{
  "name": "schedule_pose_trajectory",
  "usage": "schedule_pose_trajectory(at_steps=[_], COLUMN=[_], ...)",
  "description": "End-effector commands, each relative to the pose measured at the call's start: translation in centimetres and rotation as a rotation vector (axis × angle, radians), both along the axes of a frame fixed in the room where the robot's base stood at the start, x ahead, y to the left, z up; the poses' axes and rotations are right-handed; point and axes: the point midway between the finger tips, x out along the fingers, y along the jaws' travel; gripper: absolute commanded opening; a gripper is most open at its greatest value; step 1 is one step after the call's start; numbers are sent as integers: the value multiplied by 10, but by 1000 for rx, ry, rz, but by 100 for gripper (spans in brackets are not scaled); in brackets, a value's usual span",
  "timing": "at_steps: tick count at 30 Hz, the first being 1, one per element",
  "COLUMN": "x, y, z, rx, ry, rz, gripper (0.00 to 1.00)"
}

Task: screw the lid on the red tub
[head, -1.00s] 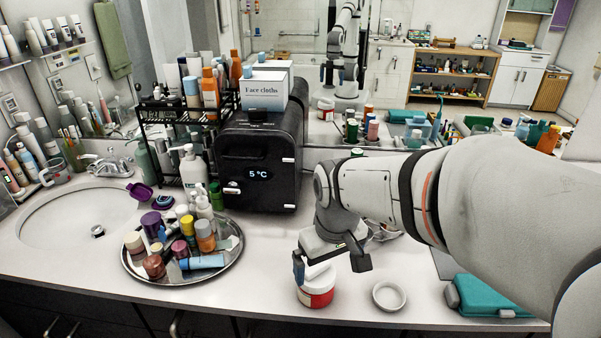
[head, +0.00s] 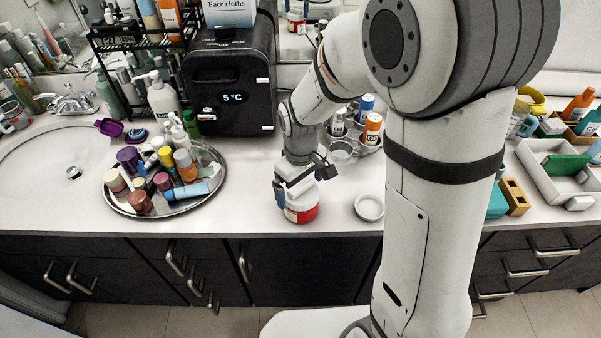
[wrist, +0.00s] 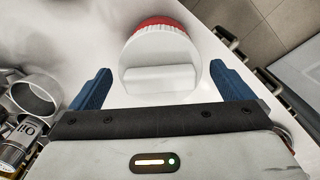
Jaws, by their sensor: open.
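The red tub (head: 303,214) stands upright near the front edge of the counter, with a white band and a red lower part. A white lid (wrist: 160,52) with a ribbed edge and a raised straight bar covers its top in the wrist view; whether it is tightened I cannot tell. My gripper (head: 301,187) is just above the tub and partly hides its top in the head view. In the wrist view my gripper (wrist: 161,72) is open and empty, with its blue fingers spread on both sides of the bar, apart from it.
A white ring-shaped piece (head: 369,207) lies right of the tub. A round metal tray (head: 207,197) of bottles stands left. A black box (head: 228,85) reading 5 °C and a metal holder with cans (head: 366,130) stand behind. Counter between tray and tub is clear.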

Motion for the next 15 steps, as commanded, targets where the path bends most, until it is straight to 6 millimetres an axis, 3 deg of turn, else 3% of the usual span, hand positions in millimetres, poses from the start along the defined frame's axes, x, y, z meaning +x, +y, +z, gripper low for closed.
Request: schedule_pose_trajectory(at_steps=[11,15], x=[-1,-1], y=[1,1], z=[-9,-9], rx=[0,0], ry=[0,0], rz=[1,1], gripper=[100,91])
